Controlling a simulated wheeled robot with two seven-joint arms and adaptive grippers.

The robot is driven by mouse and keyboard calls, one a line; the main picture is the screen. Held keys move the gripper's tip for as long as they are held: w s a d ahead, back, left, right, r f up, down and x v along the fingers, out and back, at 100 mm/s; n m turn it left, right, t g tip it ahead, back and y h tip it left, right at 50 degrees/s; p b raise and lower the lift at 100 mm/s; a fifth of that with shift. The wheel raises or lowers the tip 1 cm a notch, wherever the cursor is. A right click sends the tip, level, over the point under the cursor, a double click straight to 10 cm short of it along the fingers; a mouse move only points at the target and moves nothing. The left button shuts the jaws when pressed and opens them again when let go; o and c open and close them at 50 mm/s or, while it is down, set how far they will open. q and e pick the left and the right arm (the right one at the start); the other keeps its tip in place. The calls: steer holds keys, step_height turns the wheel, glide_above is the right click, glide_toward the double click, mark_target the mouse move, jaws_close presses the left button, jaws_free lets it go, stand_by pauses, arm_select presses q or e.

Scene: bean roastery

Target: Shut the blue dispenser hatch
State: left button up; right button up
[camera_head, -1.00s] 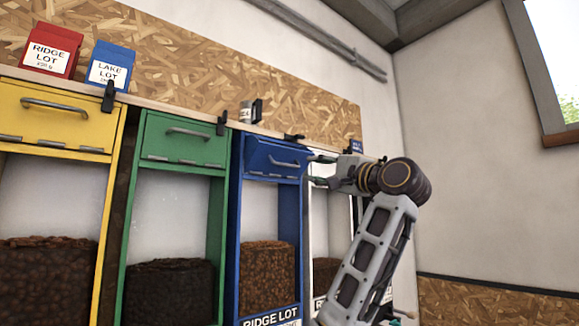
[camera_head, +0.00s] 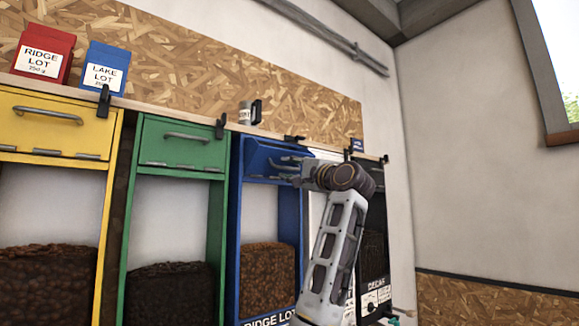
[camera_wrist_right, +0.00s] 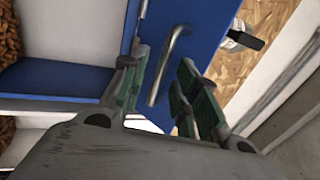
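The blue dispenser (camera_head: 239,215) stands between the green dispenser and the one partly covered by my right arm. Its blue hatch (camera_head: 262,153) is tilted, with its top edge leaning out from the frame, so it is partly open. My right gripper (camera_head: 283,170) is in front of the hatch, at its handle, and hides part of it. In the right wrist view, the blue hatch (camera_wrist_right: 205,25) and its grey bar handle (camera_wrist_right: 172,62) show beyond the fingers. The right gripper (camera_wrist_right: 165,68) is open, and the handle appears between its two fingers; contact cannot be told. My left gripper is not in view.
The green dispenser (camera_head: 140,215) and yellow dispenser (camera_head: 108,215) stand to the left, hatches flat. A dark dispenser (camera_head: 376,240) is at right. Black clamps (camera_head: 221,126), a mug (camera_head: 245,115), a red bag (camera_head: 45,52) and a blue bag (camera_head: 106,66) are on the ledge above.

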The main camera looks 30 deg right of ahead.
steer(key=shift+w+r, duration=0.15)
steer(key=shift+w, duration=0.4)
jaws_close()
